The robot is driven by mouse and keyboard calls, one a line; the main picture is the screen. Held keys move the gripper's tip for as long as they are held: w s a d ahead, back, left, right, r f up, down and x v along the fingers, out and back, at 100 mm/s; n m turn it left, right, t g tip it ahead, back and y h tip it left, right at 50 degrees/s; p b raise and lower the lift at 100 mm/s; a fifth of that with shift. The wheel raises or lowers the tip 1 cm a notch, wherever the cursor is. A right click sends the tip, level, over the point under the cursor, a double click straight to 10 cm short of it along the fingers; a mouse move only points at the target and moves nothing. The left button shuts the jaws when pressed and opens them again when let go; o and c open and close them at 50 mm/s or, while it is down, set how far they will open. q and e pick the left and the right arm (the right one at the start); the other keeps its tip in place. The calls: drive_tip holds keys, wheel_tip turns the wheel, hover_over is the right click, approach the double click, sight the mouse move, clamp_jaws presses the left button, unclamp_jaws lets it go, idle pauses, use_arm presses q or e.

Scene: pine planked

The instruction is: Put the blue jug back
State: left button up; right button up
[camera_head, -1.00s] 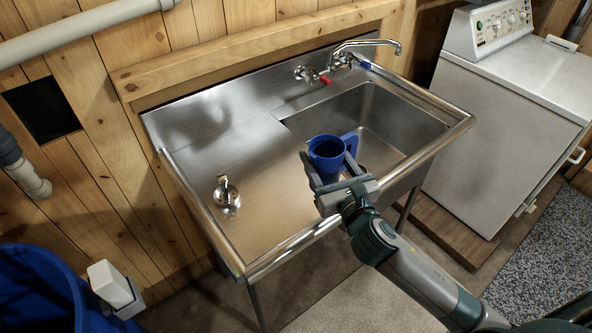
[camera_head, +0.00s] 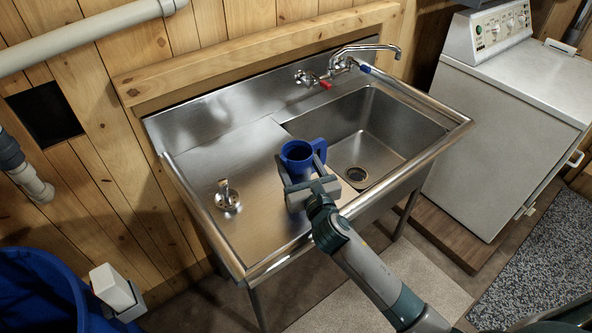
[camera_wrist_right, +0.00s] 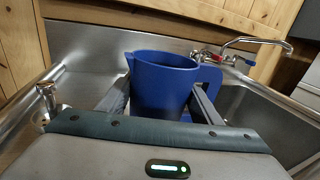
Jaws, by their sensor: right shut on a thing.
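The blue jug (camera_head: 297,157) is upright over the flat drainboard (camera_head: 250,195) of the steel sink unit, just left of the basin. My right gripper (camera_head: 300,176) is shut on it, one finger on each side of its body. In the right wrist view the jug (camera_wrist_right: 162,88) stands between the two fingers (camera_wrist_right: 160,100), its spout to the left and its handle to the right. The gripper hides the jug's base, so I cannot tell whether it touches the drainboard. My left gripper is not in view.
The sink basin (camera_head: 385,125) with its drain is to the right. The faucet (camera_head: 352,58) is at the back. A small metal fitting (camera_head: 227,195) stands on the left of the drainboard. A white appliance (camera_head: 500,130) is at right, a blue bin (camera_head: 40,290) at lower left.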

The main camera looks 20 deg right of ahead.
drive_tip(key=shift+f, duration=1.95)
drive_tip(key=shift+f, duration=0.15)
drive_tip(key=o, duration=1.5)
drive_tip(key=shift+o, duration=0.2)
drive_tip(key=shift+s, duration=0.1)
drive_tip(key=shift+s, duration=0.35)
drive_tip(key=s+b, duration=0.1)
drive_tip(key=s, duration=0.4)
drive_tip(key=s+b, duration=0.1)
drive_tip(key=s, duration=0.5)
drive_tip(key=shift+s+d+r, duration=0.1)
drive_tip(key=shift+d+r, duration=0.1)
